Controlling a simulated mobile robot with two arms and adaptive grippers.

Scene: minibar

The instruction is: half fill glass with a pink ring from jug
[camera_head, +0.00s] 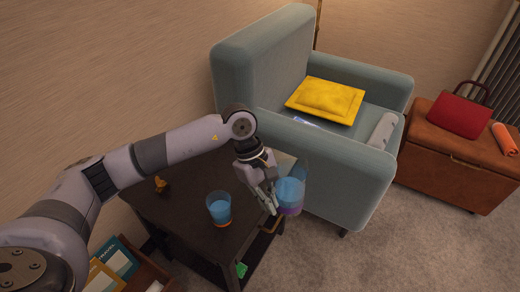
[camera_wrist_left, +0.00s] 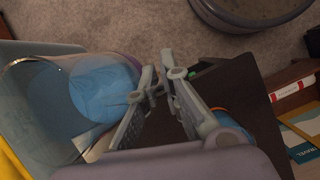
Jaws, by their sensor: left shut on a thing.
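My left gripper (camera_head: 270,203) is shut beside a clear vessel, apparently the jug (camera_head: 290,188), at the right edge of the dark table. The jug holds blue liquid and has a purple band low down; the part in the grip is hard to see. In the left wrist view the jug (camera_wrist_left: 80,95) lies left of my left gripper (camera_wrist_left: 163,80), its wide mouth toward the camera. A glass (camera_head: 219,208) with blue liquid and an orange base ring stands on the table, left of the gripper. I see no separate glass with a pink ring.
The dark table (camera_head: 182,205) also bears a small golden figure (camera_head: 160,184). A blue-grey armchair (camera_head: 335,160) with a yellow cushion (camera_head: 326,98) stands close behind and right of the jug. Books (camera_head: 112,260) lie low at the left. Carpet (camera_head: 400,245) is clear at the front right.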

